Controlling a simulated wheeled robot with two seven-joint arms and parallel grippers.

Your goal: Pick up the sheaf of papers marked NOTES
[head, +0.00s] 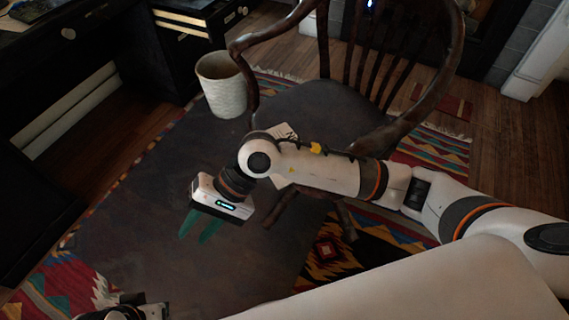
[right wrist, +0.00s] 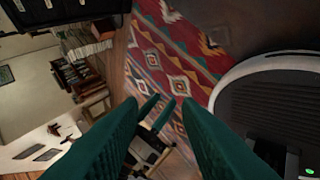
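A white sheaf of papers (head: 287,131) lies on the seat of the wooden chair. Dark lettering starting with N shows on its upper corner; my right forearm hides most of the rest. My right gripper (head: 199,231) is left of and nearer than the chair, pointing down, with its green fingers apart and nothing between them. In the right wrist view its fingers (right wrist: 160,106) spread wide, and the papers are not seen. Beyond them, two smaller green fingers of my left gripper (right wrist: 159,111) show, parted and empty. In the head view only part of my left arm shows at the bottom left.
The wooden chair (head: 300,105) has curved armrests around its seat. A pale woven basket (head: 222,88) stands left of it. Dark cabinets (head: 75,60) line the left side. A patterned rug (head: 400,232) covers part of the wooden floor.

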